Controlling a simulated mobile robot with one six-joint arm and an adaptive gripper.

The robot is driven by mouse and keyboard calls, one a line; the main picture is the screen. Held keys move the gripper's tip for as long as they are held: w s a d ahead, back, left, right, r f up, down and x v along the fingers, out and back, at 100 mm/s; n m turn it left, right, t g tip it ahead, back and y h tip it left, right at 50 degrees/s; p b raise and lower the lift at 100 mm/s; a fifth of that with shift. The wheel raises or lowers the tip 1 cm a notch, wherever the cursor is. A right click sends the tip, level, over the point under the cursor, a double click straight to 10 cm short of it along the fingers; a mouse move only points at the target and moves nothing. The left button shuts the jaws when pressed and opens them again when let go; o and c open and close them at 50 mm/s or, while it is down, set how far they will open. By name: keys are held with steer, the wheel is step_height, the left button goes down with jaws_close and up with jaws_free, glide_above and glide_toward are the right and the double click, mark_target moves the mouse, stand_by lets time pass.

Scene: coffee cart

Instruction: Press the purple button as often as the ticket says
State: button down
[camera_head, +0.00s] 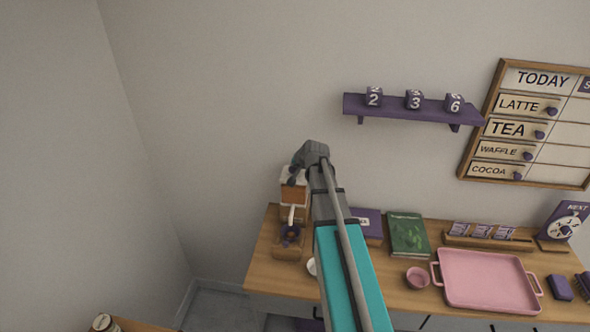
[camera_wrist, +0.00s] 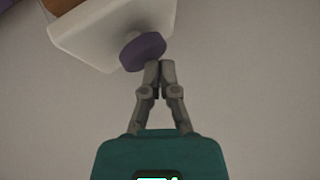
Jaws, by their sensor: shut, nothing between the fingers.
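The purple button (camera_wrist: 143,50) is a round knob standing out from a white block in the wrist view. My gripper (camera_wrist: 159,66) is shut and empty. Its fingertips are at the button's lower right edge; I cannot tell whether they touch it. In the head view my arm reaches to the white and brown machine (camera_head: 293,196) at the left end of the counter, and my fingers cannot be made out there. Several small purple cards stand in a wooden rack (camera_head: 512,243); their writing is too small to read, and I cannot tell which is the ticket.
The counter (camera_head: 265,256) also holds a green book (camera_head: 408,234), a pink cup (camera_head: 418,277), a pink tray (camera_head: 487,306) and a purple dial sign (camera_head: 552,228). A purple shelf (camera_head: 395,106) with number cubes and a menu board (camera_head: 560,148) hang above.

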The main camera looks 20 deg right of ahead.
mark_target(295, 169)
steer(key=shift+f+b, duration=0.65)
steer(key=shift+f, duration=0.05)
stand_by(0.9)
steer(key=shift+r, duration=0.2)
steer(key=shift+r+p, duration=1.05)
steer(key=shift+p, duration=0.2)
steer(key=shift+r+p, duration=2.5)
steer(key=shift+r, duration=0.05)
